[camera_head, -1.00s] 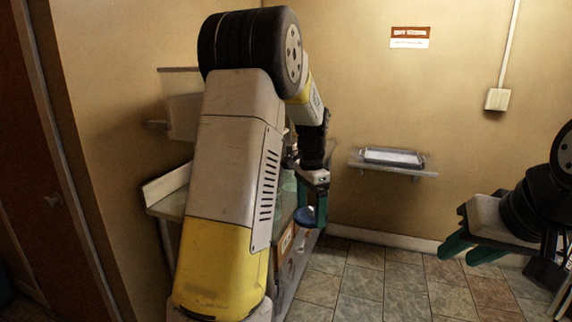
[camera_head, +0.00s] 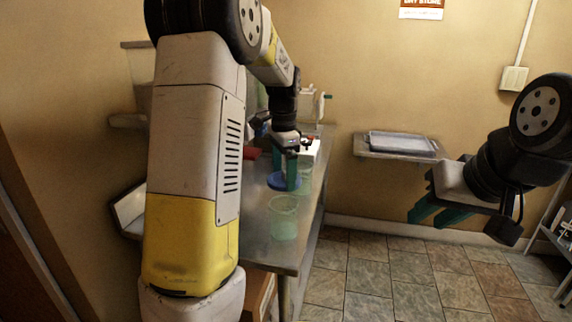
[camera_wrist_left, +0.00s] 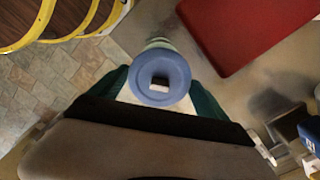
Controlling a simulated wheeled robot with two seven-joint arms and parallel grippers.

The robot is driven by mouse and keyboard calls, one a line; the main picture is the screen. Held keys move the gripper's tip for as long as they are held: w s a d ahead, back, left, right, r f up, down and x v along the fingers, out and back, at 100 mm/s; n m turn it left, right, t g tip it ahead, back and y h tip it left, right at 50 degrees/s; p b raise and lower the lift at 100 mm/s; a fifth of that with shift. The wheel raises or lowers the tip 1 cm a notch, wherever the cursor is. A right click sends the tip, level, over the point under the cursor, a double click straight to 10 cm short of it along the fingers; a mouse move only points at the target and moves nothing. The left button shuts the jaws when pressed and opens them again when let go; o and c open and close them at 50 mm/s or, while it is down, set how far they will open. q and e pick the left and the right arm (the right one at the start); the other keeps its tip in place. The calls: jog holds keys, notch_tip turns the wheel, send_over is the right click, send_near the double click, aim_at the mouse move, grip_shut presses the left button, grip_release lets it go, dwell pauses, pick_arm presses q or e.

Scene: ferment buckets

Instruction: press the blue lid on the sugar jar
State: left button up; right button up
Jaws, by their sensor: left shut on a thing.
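The round blue lid (camera_head: 278,183) is at my left gripper (camera_head: 285,170), over the metal table. My left gripper is shut on the lid, its teal fingers on either side. In the left wrist view the lid (camera_wrist_left: 157,92) shows from above, with a dark square in its middle. A pale greenish rim (camera_wrist_left: 158,44) shows just past the lid; I cannot tell whether the lid touches it. A clear green jar (camera_head: 284,222) stands in front of the lid, and another (camera_head: 305,180) is partly hidden behind it. I cannot tell which is the sugar jar. My right gripper (camera_head: 438,213) is open and empty.
The metal table (camera_head: 262,248) runs along the left wall. A red object (camera_wrist_left: 245,30) lies near the lid. A wall shelf (camera_head: 395,152) holds a grey tray (camera_head: 403,142). The tiled floor (camera_head: 390,275) right of the table is clear.

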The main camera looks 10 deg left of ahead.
pick_arm(q)
notch_tip(320, 180, down, 6)
jog(key=shift+f, duration=0.15)
dwell(0.6)
jog(key=shift+s+a, duration=0.1)
dwell(0.6)
jog(key=shift+f, duration=0.15)
dwell(0.9)
dwell(0.7)
jog(key=o, duration=1.1)
jog(key=shift+r, duration=3.5)
